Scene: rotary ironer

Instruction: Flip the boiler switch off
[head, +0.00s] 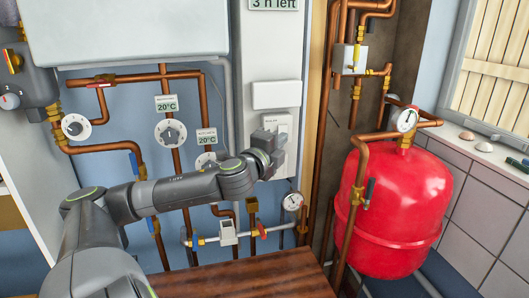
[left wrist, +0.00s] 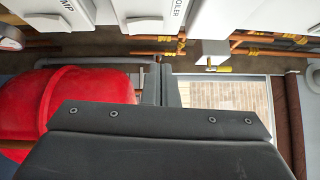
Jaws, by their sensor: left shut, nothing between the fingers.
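A white switch plate (head: 285,121) with a small label, too small to read in the head view, is on the white wall panel. My left gripper (head: 277,137) is shut and empty in front of this plate and covers much of it. I cannot tell whether it touches the plate. In the left wrist view, a white box (left wrist: 151,25) with lettering ending in "OILER" is at the top, beyond my dark gripper (left wrist: 160,120). The switch's lever and its position cannot be made out. My right gripper is not in view.
Copper pipes (head: 163,85) with dials run left of the panel. A red tank (head: 408,195) stands at the right. A pressure gauge (head: 292,201) and valves sit below the plate. A wooden surface (head: 240,276) lies at the bottom. A white cabinet (head: 130,30) is upper left.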

